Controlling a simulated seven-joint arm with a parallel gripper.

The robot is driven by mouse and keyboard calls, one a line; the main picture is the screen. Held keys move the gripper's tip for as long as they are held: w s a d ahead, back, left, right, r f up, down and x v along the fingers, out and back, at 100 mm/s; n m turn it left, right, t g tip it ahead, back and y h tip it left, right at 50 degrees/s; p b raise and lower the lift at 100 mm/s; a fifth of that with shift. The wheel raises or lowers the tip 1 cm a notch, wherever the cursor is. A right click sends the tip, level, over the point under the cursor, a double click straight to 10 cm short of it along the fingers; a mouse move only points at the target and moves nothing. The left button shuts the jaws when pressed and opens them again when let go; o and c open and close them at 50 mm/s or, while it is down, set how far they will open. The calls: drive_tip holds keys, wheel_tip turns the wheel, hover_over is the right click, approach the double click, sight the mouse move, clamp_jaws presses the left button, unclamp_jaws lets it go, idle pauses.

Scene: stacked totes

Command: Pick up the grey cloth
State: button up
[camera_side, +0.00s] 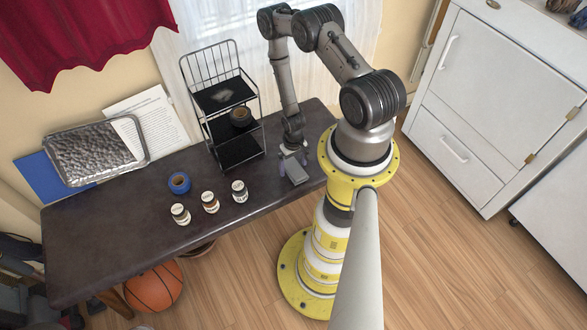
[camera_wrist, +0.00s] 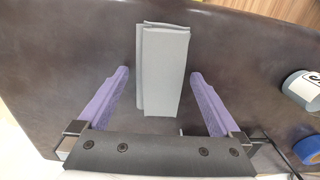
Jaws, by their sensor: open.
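The grey cloth (camera_wrist: 163,72) lies folded into a narrow rectangle on the dark table. In the side view the cloth (camera_side: 296,173) is near the table's right end. My gripper (camera_wrist: 159,73) is open, with one purple finger on each side of the cloth's lower part and a gap to both. The far part of the cloth extends past the fingertips. In the side view my gripper (camera_side: 291,153) is low at the cloth and hides part of it. I cannot tell its exact height above the table.
Several small jars (camera_side: 239,191) and a blue tape roll (camera_side: 179,182) are further left. A metal tray (camera_side: 97,152) lies at the far left.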

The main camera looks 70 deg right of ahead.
sight(294, 167)
drive_tip(key=shift+c, duration=0.3)
drive_tip(key=c, duration=1.3)
drive_tip(key=shift+o, duration=0.2)
wheel_tip(294, 167, up, 10)
